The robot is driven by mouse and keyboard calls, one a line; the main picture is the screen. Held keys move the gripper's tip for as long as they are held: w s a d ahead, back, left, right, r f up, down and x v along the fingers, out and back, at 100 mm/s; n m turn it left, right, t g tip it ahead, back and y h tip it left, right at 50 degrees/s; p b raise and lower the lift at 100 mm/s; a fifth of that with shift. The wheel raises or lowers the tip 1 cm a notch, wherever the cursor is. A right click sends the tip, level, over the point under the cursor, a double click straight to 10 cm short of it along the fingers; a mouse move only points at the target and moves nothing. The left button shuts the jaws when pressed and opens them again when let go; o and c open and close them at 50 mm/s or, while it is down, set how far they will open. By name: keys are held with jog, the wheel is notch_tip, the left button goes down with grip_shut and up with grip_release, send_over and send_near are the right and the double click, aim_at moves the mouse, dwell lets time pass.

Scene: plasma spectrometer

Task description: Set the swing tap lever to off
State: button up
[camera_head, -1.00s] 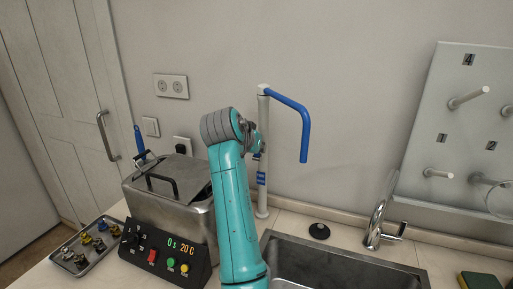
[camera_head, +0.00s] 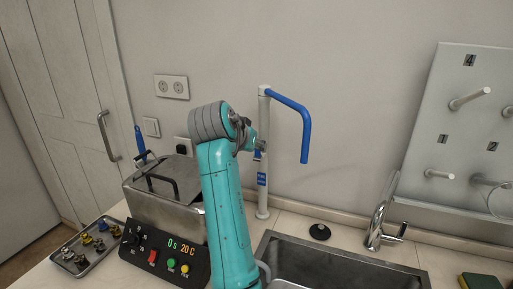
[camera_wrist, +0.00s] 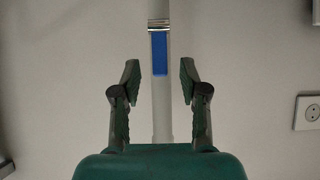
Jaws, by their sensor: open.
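The swing tap is a white post (camera_head: 264,115) with a blue bent spout (camera_head: 304,125) reaching right over the sink side. In the wrist view, the post (camera_wrist: 162,115) runs upright between my fingers. A blue piece under a shiny band (camera_wrist: 159,50) lies against it and looks like the lever; its exact setting is unclear. My gripper (camera_wrist: 159,80) is open, one finger on each side of the post line, not visibly touching it. In the head view, my gripper (camera_head: 256,146) is beside the post's middle and partly hides the lever area.
A steel bath (camera_head: 165,210) with buttons and a display stands left of my arm. A tray (camera_head: 88,262) of small parts is farther left. The sink (camera_head: 340,262), a chrome faucet (camera_head: 378,225) and a pegboard (camera_head: 455,130) are right. A wall socket (camera_wrist: 309,112) shows in the wrist view.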

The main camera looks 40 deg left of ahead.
jog(key=v, duration=0.7)
jog(key=shift+s+r, duration=0.2)
jog(key=shift+s, duration=0.1)
jog(key=shift+d, duration=0.15)
